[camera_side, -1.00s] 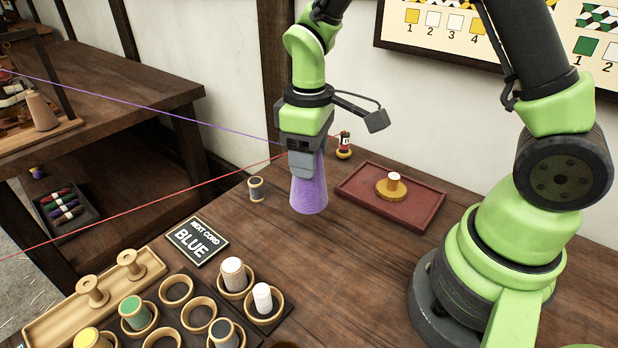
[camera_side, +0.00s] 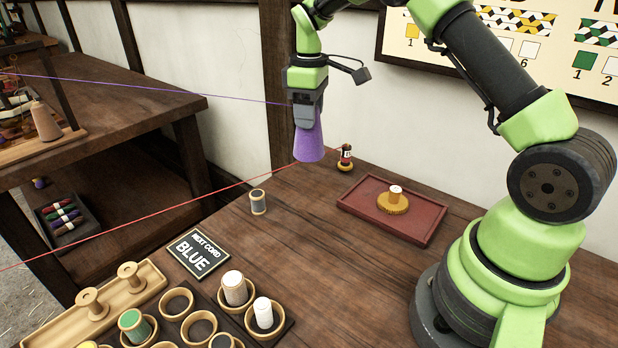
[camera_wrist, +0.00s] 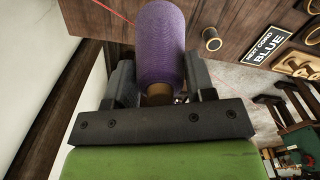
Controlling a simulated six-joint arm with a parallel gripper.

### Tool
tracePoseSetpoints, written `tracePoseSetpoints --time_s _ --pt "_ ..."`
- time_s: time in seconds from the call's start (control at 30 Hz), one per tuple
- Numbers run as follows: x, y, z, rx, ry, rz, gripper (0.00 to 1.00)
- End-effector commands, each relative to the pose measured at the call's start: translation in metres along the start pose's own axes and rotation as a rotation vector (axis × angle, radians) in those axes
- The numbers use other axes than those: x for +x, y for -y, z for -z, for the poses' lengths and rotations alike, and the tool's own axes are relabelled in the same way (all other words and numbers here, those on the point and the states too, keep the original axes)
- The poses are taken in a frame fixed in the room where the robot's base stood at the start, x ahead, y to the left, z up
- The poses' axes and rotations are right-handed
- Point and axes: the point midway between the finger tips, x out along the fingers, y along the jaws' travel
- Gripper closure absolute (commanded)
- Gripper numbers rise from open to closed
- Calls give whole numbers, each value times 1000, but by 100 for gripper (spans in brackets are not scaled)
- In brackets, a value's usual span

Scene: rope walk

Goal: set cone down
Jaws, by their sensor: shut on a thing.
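A purple cone of yarn (camera_side: 309,140) hangs wide end down from my gripper (camera_side: 304,117) in the side view. My gripper is shut on the cone's narrow end. The cone is above the back of the table, apart from it. In the wrist view the purple cone (camera_wrist: 162,50) sits between the two dark fingers of my gripper (camera_wrist: 160,84). A purple thread (camera_side: 200,94) runs from the left towards the gripper and cone.
A "NEXT CORD BLUE" sign (camera_side: 198,252) lies near spool cups (camera_side: 174,303).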

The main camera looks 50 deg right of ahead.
Motion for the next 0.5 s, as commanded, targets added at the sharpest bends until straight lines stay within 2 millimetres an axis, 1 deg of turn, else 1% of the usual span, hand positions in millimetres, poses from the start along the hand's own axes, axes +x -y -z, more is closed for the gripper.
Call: tracePoseSetpoints --time_s 0.03,0.1,0.2,0.37,0.5 --pt "10 0 -1 0 4 4 92" --pt "25 0 -1 -1 4 4 92" --pt "42 1 -1 0 2 4 92" --pt "57 0 0 0 0 2 92" --pt "79 1 0 1 1 3 92"
